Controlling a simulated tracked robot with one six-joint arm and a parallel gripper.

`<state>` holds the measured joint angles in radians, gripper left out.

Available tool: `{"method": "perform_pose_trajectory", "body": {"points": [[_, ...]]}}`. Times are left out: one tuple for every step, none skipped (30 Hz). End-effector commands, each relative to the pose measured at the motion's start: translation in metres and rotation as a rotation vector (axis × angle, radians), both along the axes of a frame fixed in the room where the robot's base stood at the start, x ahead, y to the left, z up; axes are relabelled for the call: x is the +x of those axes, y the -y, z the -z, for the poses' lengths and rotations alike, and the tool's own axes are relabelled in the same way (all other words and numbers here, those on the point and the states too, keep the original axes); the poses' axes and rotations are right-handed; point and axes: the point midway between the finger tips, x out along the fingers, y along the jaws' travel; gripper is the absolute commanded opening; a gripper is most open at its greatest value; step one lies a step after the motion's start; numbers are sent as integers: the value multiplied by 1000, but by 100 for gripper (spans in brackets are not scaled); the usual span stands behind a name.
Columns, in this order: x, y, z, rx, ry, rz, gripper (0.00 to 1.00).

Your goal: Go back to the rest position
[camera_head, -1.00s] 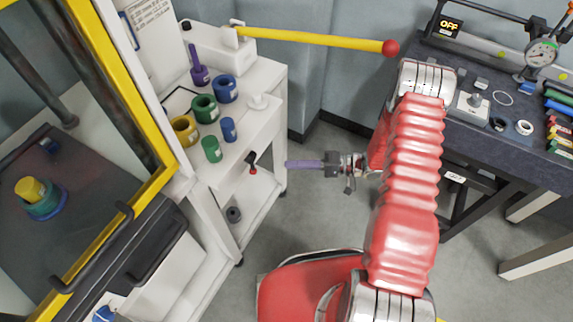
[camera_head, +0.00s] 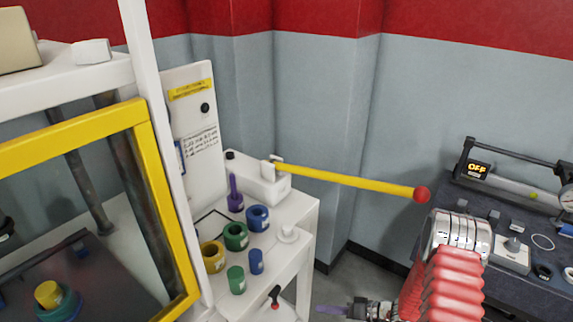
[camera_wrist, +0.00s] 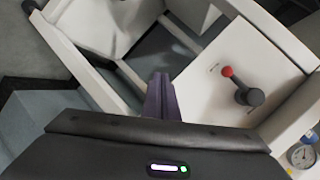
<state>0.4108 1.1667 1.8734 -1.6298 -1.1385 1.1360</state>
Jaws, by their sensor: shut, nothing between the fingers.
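My gripper (camera_head: 335,309) is at the bottom edge of the head view, with its purple fingers pointing left. In the wrist view the fingers (camera_wrist: 160,97) are together, with nothing between them. They are in the air beside the white cart, apart from a red-knobbed lever (camera_wrist: 240,88) on a white panel. That lever (camera_head: 275,297) also shows low on the cart in the head view. My red arm comes in from the lower right.
The white cart (camera_head: 312,215) carries green, blue and yellow rings (camera_head: 236,236). A yellow lever with a red ball (camera_head: 345,178) reaches across the middle. A yellow-framed press (camera_head: 148,105) stands at left. A dark bench (camera_head: 490,283) with a gauge (camera_head: 567,198) is at right.

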Motion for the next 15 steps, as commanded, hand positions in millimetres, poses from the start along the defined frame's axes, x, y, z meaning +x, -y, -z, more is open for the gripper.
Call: {"method": "perform_pose_trajectory", "body": {"points": [[2, 8, 11, -61, 5, 23, 0], [5, 14, 17, -104, 11, 39, 0], [9, 23, 23, -161, 18, 58, 0], [11, 30, 26, -203, 23, 72, 0], [14, 37, 29, -247, 25, 85, 0], [18, 47, 32, -304, 30, 102, 0], [20, 55, 33, -346, 32, 113, 0], [22, 63, 34, -388, 32, 123, 0], [25, 73, 33, -445, 33, 137, 0], [27, 81, 32, -487, 32, 147, 0], [29, 90, 30, -529, 30, 157, 0], [31, 100, 26, -583, 28, 169, 0], [32, 108, 23, -623, 23, 178, 0], [32, 116, 19, -663, 18, 186, 0], [33, 127, 13, -713, 10, 198, 0]]}}
